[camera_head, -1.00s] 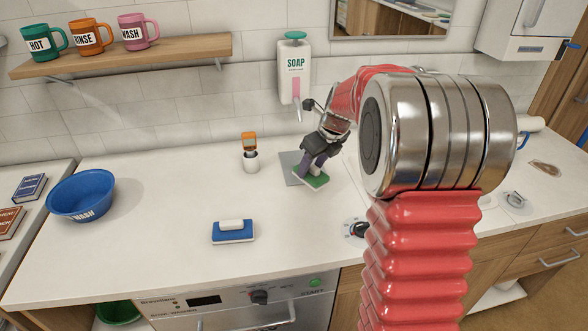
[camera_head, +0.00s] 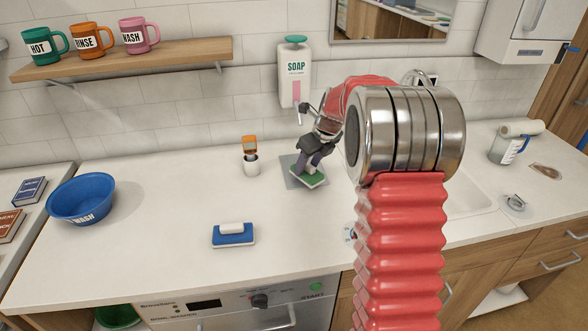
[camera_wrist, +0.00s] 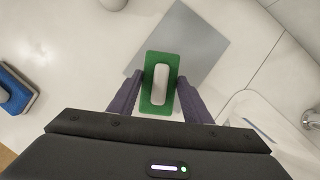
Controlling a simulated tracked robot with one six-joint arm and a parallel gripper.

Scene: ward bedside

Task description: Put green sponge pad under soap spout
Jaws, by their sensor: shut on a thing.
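The green sponge pad (camera_head: 309,179) has a white handle on top. My gripper (camera_head: 312,164) is shut on it, with the purple fingers on both sides of the handle. In the wrist view the green pad (camera_wrist: 147,102) lies partly over the grey square mat (camera_wrist: 205,50). I cannot tell whether the pad touches the mat or is slightly above it. The grey mat also shows in the head view (camera_head: 288,168), below the soap dispenser (camera_head: 295,82) on the wall. The dispenser has a green top and a pink window; its spout is near my gripper.
A blue sponge pad (camera_head: 233,235) lies on the counter front. A sink (camera_head: 468,196) is at right.

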